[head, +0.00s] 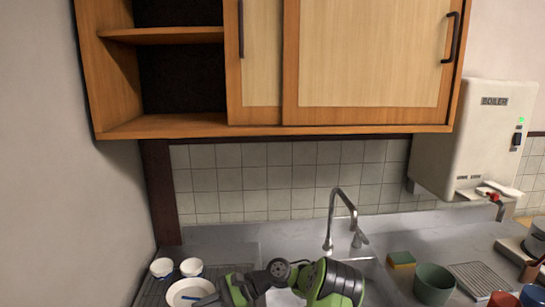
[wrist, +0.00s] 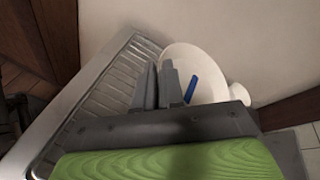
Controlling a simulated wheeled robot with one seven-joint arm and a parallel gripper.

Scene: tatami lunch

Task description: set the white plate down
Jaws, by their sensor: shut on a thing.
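The white plate (wrist: 207,62) is at my gripper (wrist: 158,84), whose two grey fingers stand close together at the plate's left rim and are shut on it. In the head view the white plate (head: 186,291) shows at the bottom left, over the ribbed draining area, partly cut off by the frame edge. A blue strip (wrist: 191,89) lies across the plate's face. I cannot tell whether the plate touches the surface below. The fingertips are not clear in the head view.
Two small white cups (head: 162,267) (head: 191,267) stand behind the plate; one white piece (wrist: 239,94) shows beside it at the wrist. The ribbed metal drainer (wrist: 97,88) has bare room left of the plate. A faucet (head: 338,219), sponge (head: 401,259) and green cup (head: 433,284) are to the right.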

